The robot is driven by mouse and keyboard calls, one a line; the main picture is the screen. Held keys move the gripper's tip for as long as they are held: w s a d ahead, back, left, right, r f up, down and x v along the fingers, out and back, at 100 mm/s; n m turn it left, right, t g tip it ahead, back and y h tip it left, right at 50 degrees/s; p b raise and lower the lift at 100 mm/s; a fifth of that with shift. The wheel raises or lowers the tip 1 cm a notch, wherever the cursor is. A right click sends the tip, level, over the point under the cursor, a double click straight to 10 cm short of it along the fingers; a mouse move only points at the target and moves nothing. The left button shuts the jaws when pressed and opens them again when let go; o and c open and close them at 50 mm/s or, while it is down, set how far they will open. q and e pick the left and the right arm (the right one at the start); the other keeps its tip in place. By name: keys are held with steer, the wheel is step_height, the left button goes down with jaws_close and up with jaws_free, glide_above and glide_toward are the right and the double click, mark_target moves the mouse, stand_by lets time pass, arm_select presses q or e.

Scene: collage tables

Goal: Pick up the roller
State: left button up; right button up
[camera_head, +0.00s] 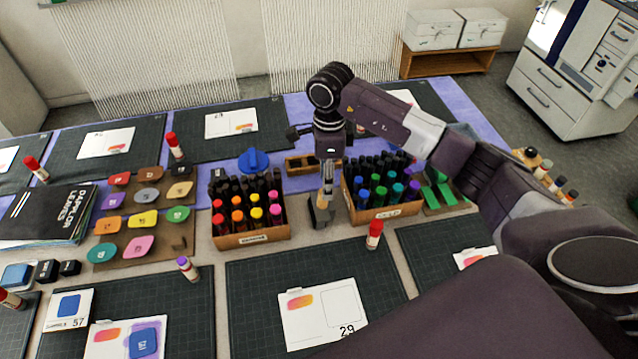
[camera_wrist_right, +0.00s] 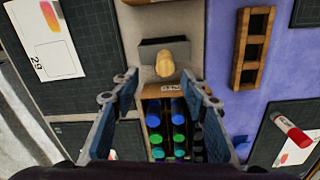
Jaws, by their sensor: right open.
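The roller (camera_head: 320,213) stands between the two marker boxes in the head view, partly hidden behind my right gripper. In the right wrist view the roller (camera_wrist_right: 165,66) shows a pale wooden handle end pointing up at the camera, with a dark grey body behind it. My right gripper (camera_wrist_right: 160,84) is open. Its two blue-padded fingers are apart, with the handle end showing just beyond and between their tips. In the head view my right gripper (camera_head: 328,172) points down over the roller. I cannot tell whether it touches it. My left gripper is not in view.
A box of warm-coloured markers (camera_head: 250,239) stands left of the roller. A box of blue and green markers (camera_head: 380,215) stands right of it. A wooden slotted tray (camera_head: 299,166) lies behind. A red-capped marker (camera_head: 374,234) stands in front. Cutting mats with cards lie around.

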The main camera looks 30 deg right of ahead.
mark_target(324, 204)
steer(key=shift+w+d, duration=0.25)
steer(key=shift+w, duration=0.1)
steer(key=shift+w+f, duration=0.15)
steer(key=shift+f, duration=0.2)
steer(key=shift+f+p, duration=0.35)
steer(key=shift+f, duration=0.15)
steer(key=shift+s+a+f+p, duration=0.2)
steer(key=shift+s+f+p, duration=0.1)
steer(key=shift+f+p, duration=0.3)
steer(key=f, duration=0.2)
steer(key=f+p, duration=0.1)
steer(key=shift+w+a+f, duration=0.2)
steer(key=shift+f, duration=0.55)
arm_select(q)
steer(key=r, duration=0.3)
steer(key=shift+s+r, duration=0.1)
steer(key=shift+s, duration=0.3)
arm_select(e)
steer(key=shift+c, duration=0.5)
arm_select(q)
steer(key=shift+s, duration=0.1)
arm_select(e)
jaws_close()
